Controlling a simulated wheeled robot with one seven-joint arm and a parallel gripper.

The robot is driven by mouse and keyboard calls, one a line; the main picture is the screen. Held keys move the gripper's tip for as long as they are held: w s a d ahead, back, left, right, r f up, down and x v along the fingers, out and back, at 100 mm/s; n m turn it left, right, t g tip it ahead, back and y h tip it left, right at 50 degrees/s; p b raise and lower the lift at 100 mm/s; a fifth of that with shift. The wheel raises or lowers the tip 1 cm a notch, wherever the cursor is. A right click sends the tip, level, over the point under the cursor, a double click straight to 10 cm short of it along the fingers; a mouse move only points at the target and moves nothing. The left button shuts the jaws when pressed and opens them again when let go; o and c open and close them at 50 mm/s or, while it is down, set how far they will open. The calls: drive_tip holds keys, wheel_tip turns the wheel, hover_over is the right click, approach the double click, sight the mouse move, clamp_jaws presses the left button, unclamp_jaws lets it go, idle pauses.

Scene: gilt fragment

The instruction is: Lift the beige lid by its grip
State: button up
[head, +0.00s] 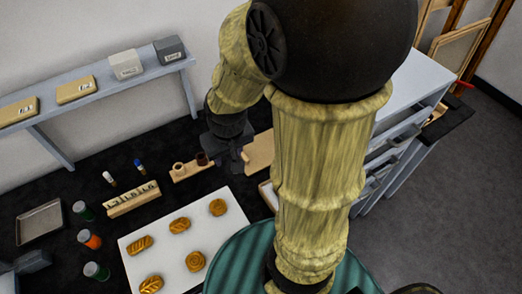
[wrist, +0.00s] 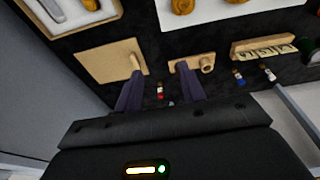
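The beige lid (wrist: 103,62) is a flat panel in the wrist view, lying on the dark table left of my fingers. A short upright beige grip (wrist: 135,62) stands near its right edge. In the head view, part of the lid (head: 260,150) shows between my gripper and my arm; the rest is hidden behind my arm. My gripper (wrist: 160,80) is open and empty, its two dark fingers spread apart. The left finger points toward the lid's grip, but whether they touch cannot be told. In the head view my gripper (head: 236,160) hangs over the table beside the lid.
A small wooden holder (wrist: 188,64) with a ring stands right of the lid. A white board (head: 160,235) with several golden pieces lies in front. A slotted wooden rack (head: 132,200), small bottles and a grey tray (head: 40,222) are at left. A shelf (head: 90,95) runs along the wall.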

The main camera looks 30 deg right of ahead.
drive_tip(key=w+d+f+g, duration=0.1)
drive_tip(key=w+d+g, duration=0.1)
drive_tip(key=w+d, duration=0.7)
drive_tip(key=shift+w+f, duration=0.15)
drive_tip(key=shift+w, duration=0.5)
drive_tip(key=shift+a, duration=0.1)
drive_tip(key=shift+f, duration=0.1)
drive_tip(key=p, duration=0.2)
hover_over(243, 154)
drive_tip(key=f, duration=1.2)
drive_tip(key=shift+s+a, duration=0.15)
drive_tip(key=shift+s, duration=0.2)
drive_tip(key=shift+f, duration=0.1)
drive_tip(key=shift+w+d+f+p, duration=0.15)
drive_tip(key=shift+f+p, duration=0.2)
drive_tip(key=shift+f, duration=0.95)
drive_tip(key=shift+w+d+f+p, duration=0.1)
drive_tip(key=shift+f+p, duration=0.2)
drive_tip(key=shift+f, duration=0.95)
drive_tip(key=shift+a, duration=0.1)
